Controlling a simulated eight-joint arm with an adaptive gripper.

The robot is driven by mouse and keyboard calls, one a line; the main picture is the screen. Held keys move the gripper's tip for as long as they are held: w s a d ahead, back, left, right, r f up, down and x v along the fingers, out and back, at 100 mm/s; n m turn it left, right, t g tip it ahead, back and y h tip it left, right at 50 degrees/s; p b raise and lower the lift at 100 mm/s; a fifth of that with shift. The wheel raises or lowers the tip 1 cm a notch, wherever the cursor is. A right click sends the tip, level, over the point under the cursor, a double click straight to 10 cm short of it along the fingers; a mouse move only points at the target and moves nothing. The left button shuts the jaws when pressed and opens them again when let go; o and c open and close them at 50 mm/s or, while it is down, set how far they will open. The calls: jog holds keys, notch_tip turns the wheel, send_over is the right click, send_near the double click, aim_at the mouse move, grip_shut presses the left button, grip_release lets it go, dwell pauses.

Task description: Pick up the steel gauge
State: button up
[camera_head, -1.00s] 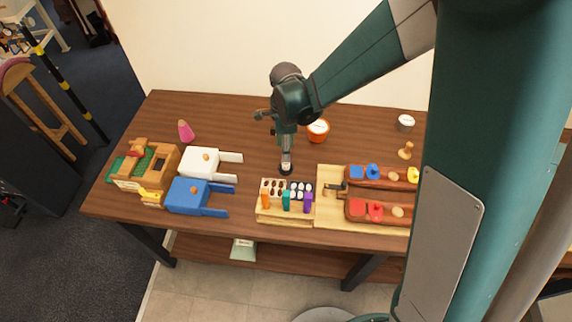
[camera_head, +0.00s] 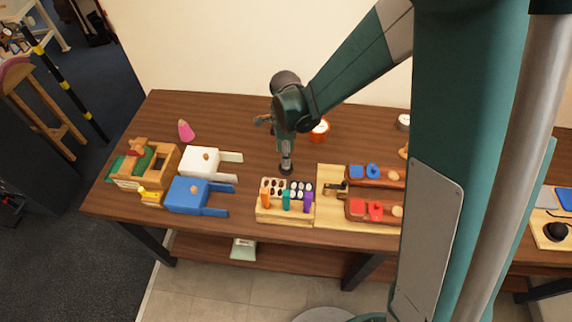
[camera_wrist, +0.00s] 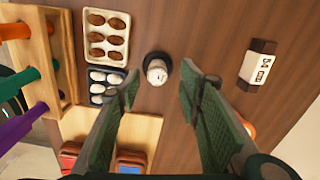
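A small gauge with a pale round dial and a dark round base stands on the brown table in the wrist view (camera_wrist: 157,70). In the head view its dark base (camera_head: 286,171) shows just behind the egg-tray rack, and my gripper partly covers it. My gripper (camera_wrist: 160,92) is open and empty, its two green padded fingers pointing down at the gauge. The gauge lies between and slightly beyond the fingertips in the wrist view, with no visible contact. In the head view my gripper (camera_head: 285,152) is above it.
A wooden rack (camera_head: 285,217) with coloured tabs and small trays stands in front. An orange gauge (camera_head: 319,130) and a grey-white one (camera_head: 403,122) stand behind to the right. A labelled block (camera_wrist: 258,65) lies nearby. White (camera_head: 201,163) and blue (camera_head: 187,195) boxes stand left.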

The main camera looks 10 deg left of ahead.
jog(key=shift+f, duration=0.1)
jog(key=shift+s+d+f, duration=0.1)
jog(key=shift+f, duration=1.15)
jog(key=shift+s+f, duration=0.1)
jog(key=shift+f, duration=1.1)
jog(key=c, duration=1.1)
jog(key=shift+r, duration=0.1)
jog(key=shift+r, duration=4.9)
